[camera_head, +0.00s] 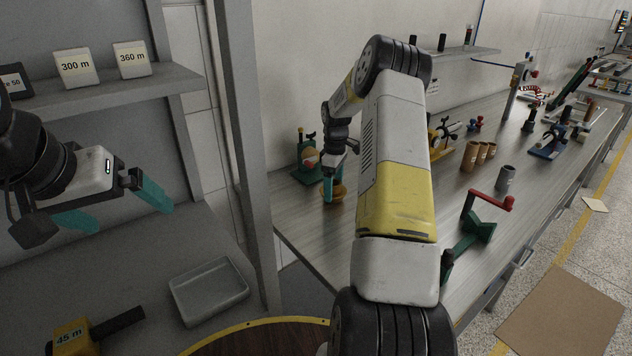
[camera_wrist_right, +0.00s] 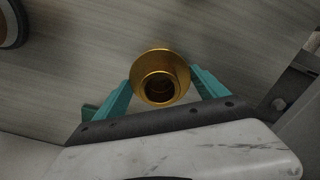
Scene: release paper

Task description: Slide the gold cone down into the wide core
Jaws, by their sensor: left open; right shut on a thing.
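The gold cone (camera_wrist_right: 160,78) is between the teal fingers of my right gripper (camera_wrist_right: 162,92), which is shut on it. It looks like a flanged ring with a dark central hole, over the table surface. In the head view the gold cone (camera_head: 338,193) shows partly behind my right gripper (camera_head: 332,184), near the table's left end. Several cores stand upright on the table: brown ones (camera_head: 469,157) and a grey one (camera_head: 506,179). I cannot tell which is the wide core. My left gripper (camera_head: 114,206) is open and empty at the left.
A green device (camera_head: 306,158) stands just left of my right gripper. A green stand with a red handle (camera_head: 480,222) is near the table's front edge. A grey tray (camera_head: 208,289) lies at lower left. My right arm hides the table's middle.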

